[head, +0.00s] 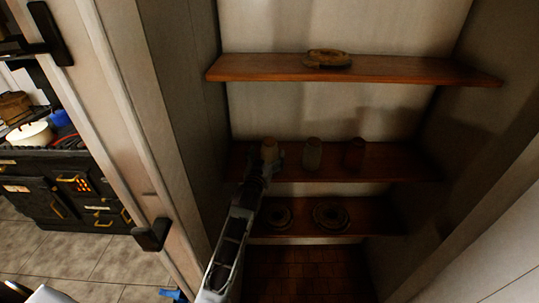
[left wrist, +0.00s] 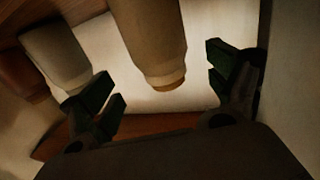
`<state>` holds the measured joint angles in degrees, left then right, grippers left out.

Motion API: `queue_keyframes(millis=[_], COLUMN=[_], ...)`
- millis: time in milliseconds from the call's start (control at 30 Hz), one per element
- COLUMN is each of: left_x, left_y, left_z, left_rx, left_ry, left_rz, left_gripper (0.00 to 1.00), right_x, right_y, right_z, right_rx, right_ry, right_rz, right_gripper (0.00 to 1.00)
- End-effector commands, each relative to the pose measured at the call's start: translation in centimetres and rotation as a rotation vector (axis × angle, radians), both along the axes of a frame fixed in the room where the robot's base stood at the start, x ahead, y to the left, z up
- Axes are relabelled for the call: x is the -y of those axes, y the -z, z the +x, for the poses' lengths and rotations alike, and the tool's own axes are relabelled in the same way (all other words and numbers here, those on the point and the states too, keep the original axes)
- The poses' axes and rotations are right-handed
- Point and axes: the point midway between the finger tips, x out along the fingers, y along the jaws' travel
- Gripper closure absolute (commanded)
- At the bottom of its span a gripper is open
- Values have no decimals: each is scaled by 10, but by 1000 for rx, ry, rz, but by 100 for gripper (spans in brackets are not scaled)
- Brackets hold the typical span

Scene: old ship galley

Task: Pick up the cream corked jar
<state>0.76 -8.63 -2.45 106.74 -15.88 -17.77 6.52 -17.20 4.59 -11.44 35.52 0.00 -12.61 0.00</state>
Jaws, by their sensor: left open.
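The cream corked jar (head: 269,149) stands at the left end of a row of three jars on the middle shelf. My left gripper (head: 264,166) reaches in from below and is right at this jar, partly covering its lower part. In the left wrist view the cream jar (left wrist: 150,38) appears upside down, its cork (left wrist: 168,84) pointing down. The open fingers of my left gripper (left wrist: 163,82) stand on either side of it, with visible gaps. The gripper holds nothing. My right gripper is not in view.
A greyish jar (head: 312,154) stands close right of the cream one, then a dark brown jar (head: 354,153). An upper shelf (head: 420,70) carries a flat brown object (head: 327,58). Two round items (head: 331,215) lie on the lower shelf. The cupboard's left wall (head: 185,110) is near.

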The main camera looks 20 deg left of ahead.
Motion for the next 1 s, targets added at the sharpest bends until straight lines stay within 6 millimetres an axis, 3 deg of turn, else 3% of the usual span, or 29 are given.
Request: queue_keyframes(millis=[533,1000], left_x=[-1,-5], left_y=[-1,-7], left_z=[5,41], left_rx=[0,0], left_ry=[0,1], left_rz=[0,0], left_gripper=[11,11], right_x=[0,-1], right_y=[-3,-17], right_z=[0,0], right_rx=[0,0], right_ry=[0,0], right_rz=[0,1], right_gripper=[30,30])
